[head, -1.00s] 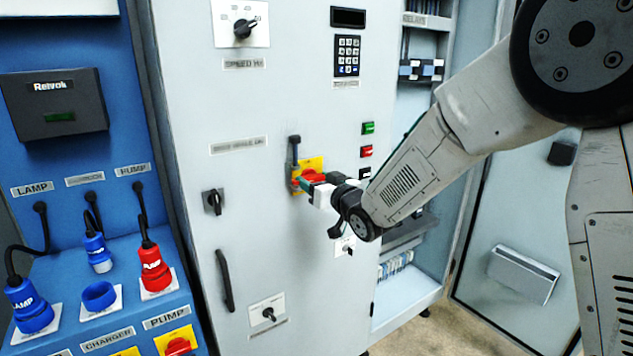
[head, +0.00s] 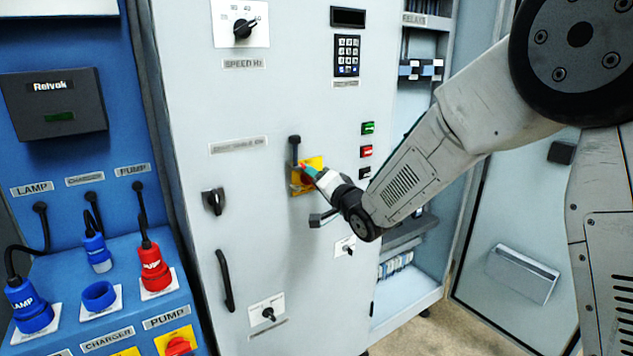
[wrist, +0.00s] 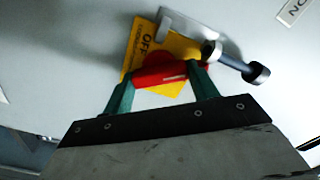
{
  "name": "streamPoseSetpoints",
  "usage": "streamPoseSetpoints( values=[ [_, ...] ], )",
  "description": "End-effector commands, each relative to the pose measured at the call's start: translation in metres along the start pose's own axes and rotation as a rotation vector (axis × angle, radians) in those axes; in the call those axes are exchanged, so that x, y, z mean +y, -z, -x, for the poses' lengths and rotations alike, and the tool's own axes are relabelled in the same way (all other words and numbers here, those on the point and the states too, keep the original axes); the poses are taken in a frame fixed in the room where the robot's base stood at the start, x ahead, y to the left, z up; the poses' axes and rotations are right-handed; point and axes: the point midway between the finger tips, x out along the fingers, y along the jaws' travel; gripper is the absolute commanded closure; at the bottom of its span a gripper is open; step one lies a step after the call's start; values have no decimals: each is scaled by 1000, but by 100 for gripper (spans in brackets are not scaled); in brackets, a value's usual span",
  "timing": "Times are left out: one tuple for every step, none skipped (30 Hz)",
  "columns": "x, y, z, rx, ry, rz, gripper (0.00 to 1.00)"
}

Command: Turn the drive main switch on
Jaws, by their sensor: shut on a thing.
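The drive main switch has a red handle (head: 307,170) on a yellow plate (head: 317,161), on the grey cabinet door. In the wrist view the red handle (wrist: 160,76) lies across the yellow plate (wrist: 178,46), where "OFF" can be read. My gripper (head: 312,175) is at the switch and hides part of the handle. In the wrist view the green fingers of my gripper (wrist: 161,80) are shut on the handle, one at each end. The handle looks tilted. Its exact pointer position is hard to read.
A dark-ended lever (head: 295,150) stands just beside the plate; in the wrist view its rod (wrist: 240,65) is close to the right finger. A black rotary knob (head: 213,201) and a door handle (head: 225,280) are to the left. Green (head: 368,128) and red (head: 366,151) buttons are to the right.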

Motion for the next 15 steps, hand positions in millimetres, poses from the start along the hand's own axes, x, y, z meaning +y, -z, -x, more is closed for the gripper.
streamPoseSetpoints(
  values=[
    [0, 1, 0, 2, 1, -42, 65],
    [0, 1, 0, 2, 1, -71, 65],
    [0, 1, 0, 2, 1, -109, 65],
    [0, 1, 0, 2, 1, -137, 65],
    [0, 1, 0, 2, 1, -165, 65],
    [0, 1, 0, 2, 1, -202, 65],
    [0, 1, 0, 2, 1, -229, 65],
    [0, 1, 0, 2, 1, -255, 65],
    [0, 1, 0, 2, 1, -290, 65],
    [1, 1, 0, 3, 1, -315, 65],
    [1, 1, 0, 3, 1, -339, 65],
    [1, 1, 0, 3, 1, -371, 65],
    [1, 1, 0, 3, 1, -394, 65],
    [1, 1, 0, 3, 1, -414, 65],
    [1, 1, 0, 3, 1, -441, 65]
  ],
)
